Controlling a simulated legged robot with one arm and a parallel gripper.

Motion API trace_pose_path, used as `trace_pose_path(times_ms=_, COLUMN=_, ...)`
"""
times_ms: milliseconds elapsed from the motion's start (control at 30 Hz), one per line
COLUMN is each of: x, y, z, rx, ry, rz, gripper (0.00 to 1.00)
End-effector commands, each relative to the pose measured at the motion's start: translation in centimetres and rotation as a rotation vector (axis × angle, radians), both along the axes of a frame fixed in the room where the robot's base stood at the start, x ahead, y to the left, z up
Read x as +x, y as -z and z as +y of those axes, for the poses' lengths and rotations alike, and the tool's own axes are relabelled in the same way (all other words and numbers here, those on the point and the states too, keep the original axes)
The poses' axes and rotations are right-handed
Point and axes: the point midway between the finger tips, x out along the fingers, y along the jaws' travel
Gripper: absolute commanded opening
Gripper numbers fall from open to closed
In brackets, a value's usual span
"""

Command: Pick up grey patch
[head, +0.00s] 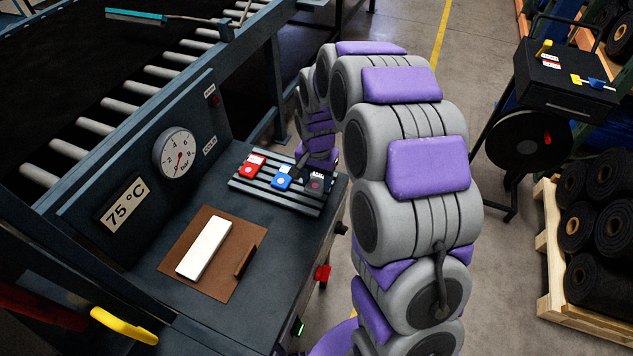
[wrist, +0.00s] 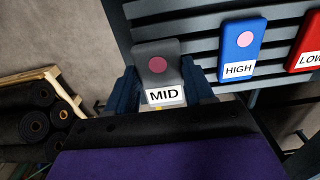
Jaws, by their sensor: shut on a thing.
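The grey patch (wrist: 171,77) has a pink dot and a MID label, and shows upright in the wrist view. In the head view the grey patch (head: 317,183) is a small dark piece at the right end of the slatted rack (head: 268,196), partly covered by my gripper. My gripper (wrist: 160,88) has one finger on each side of the patch and is shut on it. I cannot tell whether the patch still touches the slats.
A blue HIGH patch (head: 282,177) and a red LOW patch (head: 252,166) sit on the rack to the left. A brown board (head: 186,259) with a white block (head: 204,248) lies on the bench. A gauge (head: 175,153) and roller conveyor (head: 116,106) stand behind.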

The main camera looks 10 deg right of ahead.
Motion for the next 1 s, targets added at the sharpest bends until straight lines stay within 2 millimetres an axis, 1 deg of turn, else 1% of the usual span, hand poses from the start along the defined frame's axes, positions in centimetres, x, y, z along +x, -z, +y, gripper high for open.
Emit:
trace_pose_path(times_ms=33, x=0.0, y=-0.7, z=0.0, rx=0.0, ry=0.0, rz=-0.002, gripper=0.21)
trace_pose_path(times_ms=167, x=-1.5, y=-0.6, z=0.3, rx=0.0, ry=-0.001, rz=-0.002, gripper=0.21)
trace_pose_path(times_ms=267, x=-2.9, y=-0.7, z=0.5, rx=-0.002, ry=-0.001, rz=0.001, gripper=0.21)
trace_pose_path(times_ms=467, x=-6.7, y=-1.1, z=1.2, rx=-0.001, ry=-0.001, rz=-0.002, gripper=0.21)
trace_pose_path(times_ms=600, x=-9.9, y=-1.4, z=1.7, rx=-0.001, ry=-0.002, rz=0.0, gripper=0.21)
trace_pose_path(times_ms=700, x=-11.8, y=-1.6, z=2.1, rx=-0.002, ry=-0.002, rz=-0.001, gripper=0.21)
trace_pose_path(times_ms=900, x=-14.5, y=-1.7, z=2.6, rx=-0.001, ry=-0.001, rz=0.003, gripper=0.21)
trace_pose_path(times_ms=1000, x=-15.2, y=-1.8, z=2.7, rx=-0.001, ry=-0.001, rz=0.001, gripper=0.21)
